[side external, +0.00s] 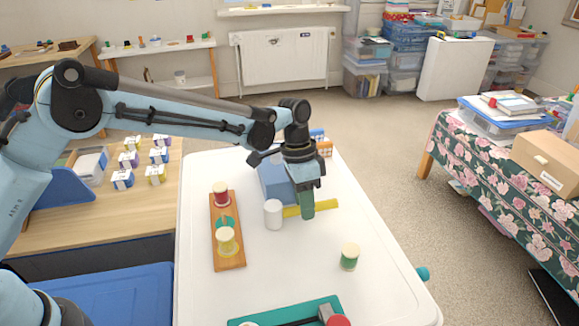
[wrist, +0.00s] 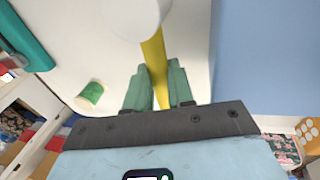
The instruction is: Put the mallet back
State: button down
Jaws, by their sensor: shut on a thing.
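The mallet has a white cylindrical head (side external: 273,213) and a yellow handle (side external: 326,205). My gripper (side external: 307,212) points down over the white table with its green fingers shut on the handle, to the right of the head. In the wrist view the handle (wrist: 154,58) runs between the two fingers (wrist: 157,88), and the white head (wrist: 140,15) is at the top edge. Whether the mallet touches the table or hangs just above it is unclear. A teal tray (side external: 247,322) at the table's near edge holds a dark-handled tool with a red end (side external: 339,320).
A wooden board (side external: 229,262) with red, green and yellow spool-like pieces stands left of the mallet. A green spool (side external: 349,257) stands to the right. A blue bin (side external: 275,182) is close behind my gripper. The white tabletop (side external: 300,265) is clear between board and spool.

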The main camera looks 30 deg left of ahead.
jog(key=shift+f, duration=0.15)
jog(key=c, duration=1)
grip_release()
jog(key=v, duration=1.2)
jog(key=s+a+r+n+t, duration=0.2)
jog(key=s+a+r+n, duration=0.15)
jog(key=a+r, duration=0.2)
jog(key=s+a+f+n+t, duration=0.1)
jog(key=s+a+t, duration=0.1)
jog(key=s+a, duration=0.2)
jog(key=s+a+f+n+t+y, duration=0.1)
jog(key=s+a+f+n+t, duration=0.1)
jog(key=s+a, duration=0.2)
jog(key=s+a+f+n+t+y, duration=0.1)
jog(key=s+a+n+t, duration=0.1)
jog(key=s, duration=0.6)
jog(key=shift+a+f+n+t, duration=0.2)
jog(key=shift+a+n+t, duration=0.1)
jog(key=shift+a, duration=0.6)
